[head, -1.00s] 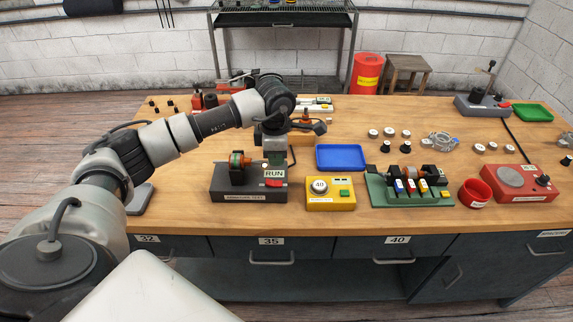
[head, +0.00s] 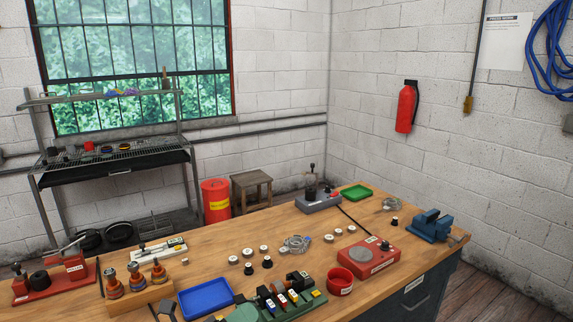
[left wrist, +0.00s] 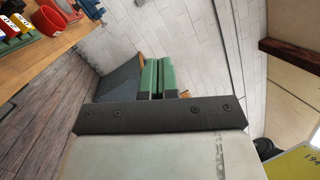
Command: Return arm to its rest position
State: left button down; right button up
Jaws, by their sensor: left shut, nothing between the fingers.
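My left gripper (left wrist: 159,78) shows in the left wrist view as two narrow green and dark fingers side by side, shut and empty, beyond a dark plate with screws. It is clear of the bench, with the floor and the white wall behind it. In the head view I cannot make out my left arm or gripper with certainty. My right gripper is in neither view.
The wooden bench (head: 225,256) holds a blue tray (head: 206,298), a red cup (head: 340,281), a red device (head: 368,258), a blue vise (head: 433,225), a green tray (head: 356,192) and several small parts. A red bin (head: 216,200) and a stool (head: 252,188) stand behind it.

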pick_arm(q)
jog(key=s+a+f+n+t+y, duration=0.1)
jog(key=s+a+f+n+y, duration=0.35)
jog(key=n+y, duration=0.6)
jog(key=s+a+f+n+y, duration=0.1)
jog(key=a+f+n+y, duration=0.6)
jog(key=n, duration=0.7)
jog(key=s+a+f+n+g+h, duration=0.1)
jog(key=s+f+n+g, duration=0.2)
jog(key=s+f+g, duration=0.45)
jog(key=s+a+f+n+g, duration=0.1)
jog(key=s+f+n+g, duration=0.2)
jog(key=s, duration=0.8)
notch_tip(320, 180, down, 23)
jog(key=g, duration=0.2)
jog(key=s+a+f, duration=0.3)
jog(key=s+f, duration=1.3)
jog(key=f, duration=0.1)
jog(key=shift+s+f+g, duration=0.15)
jog(key=shift+s+g, duration=0.1)
jog(key=shift+g, duration=0.2)
